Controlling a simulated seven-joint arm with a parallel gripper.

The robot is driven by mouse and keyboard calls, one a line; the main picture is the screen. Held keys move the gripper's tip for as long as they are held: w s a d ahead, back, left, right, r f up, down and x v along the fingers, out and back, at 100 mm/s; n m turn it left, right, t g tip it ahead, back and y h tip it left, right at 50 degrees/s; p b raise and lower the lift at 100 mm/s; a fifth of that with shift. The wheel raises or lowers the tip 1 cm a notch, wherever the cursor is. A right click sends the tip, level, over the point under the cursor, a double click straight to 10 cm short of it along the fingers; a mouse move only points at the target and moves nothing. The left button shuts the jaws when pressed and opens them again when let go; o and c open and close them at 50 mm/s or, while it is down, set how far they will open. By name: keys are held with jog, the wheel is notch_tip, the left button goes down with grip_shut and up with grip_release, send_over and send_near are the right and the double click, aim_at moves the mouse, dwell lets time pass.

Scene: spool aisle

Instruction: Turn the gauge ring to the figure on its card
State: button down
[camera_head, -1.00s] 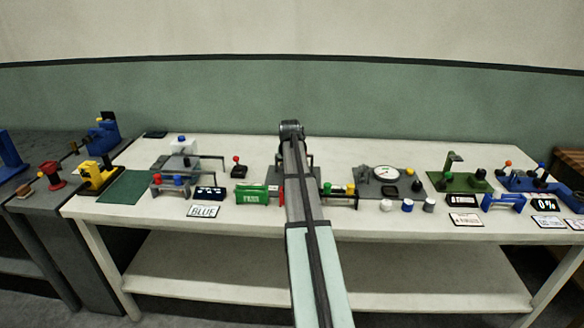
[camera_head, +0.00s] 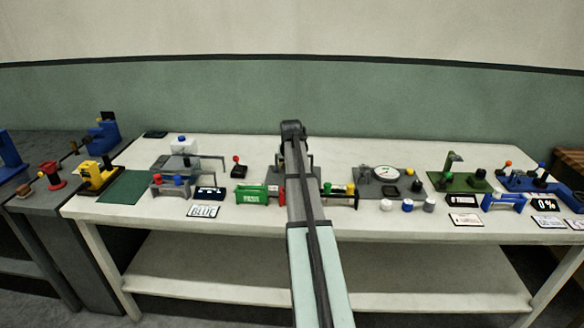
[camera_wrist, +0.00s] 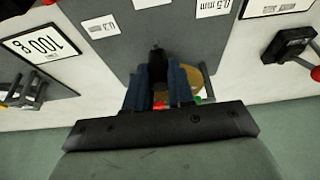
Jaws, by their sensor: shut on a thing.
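In the wrist view my gripper (camera_wrist: 158,82) has its blue fingers closed on a small black upright piece (camera_wrist: 157,57), which stands over a grey board (camera_wrist: 115,55). A brass-coloured round part (camera_wrist: 205,80) shows partly behind the right finger. It may belong to the gauge, but I cannot tell. A label reading 0.3 (camera_wrist: 101,27) lies to the left on the board, and a label reading 0.5 mm (camera_wrist: 212,6) lies at the top. The ring's setting is hidden by my fingers. In the head view my arm covers the gripper and most of this station.
In the head view a green block (camera_head: 260,195) stands left of my arm, and a white dial (camera_head: 385,172) right.

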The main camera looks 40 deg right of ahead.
jog(key=shift+s+d+n+t+y, duration=0.2)
jog(key=shift+s+d+n+y, duration=0.15)
jog(key=shift+d+n, duration=0.55)
jog(key=shift+s+d+n+t+y, duration=0.25)
jog(key=shift+s+d+n, duration=0.15)
jog(key=shift+d+n, duration=0.5)
jog(key=shift+s+d+n+t+y, duration=0.15)
jog(key=shift+s+d+n+y, duration=0.2)
jog(key=shift+d+n, duration=0.5)
jog(key=shift+s+d, duration=0.1)
jog(key=c, duration=1)
grip_release()
jog(key=v, duration=1.4)
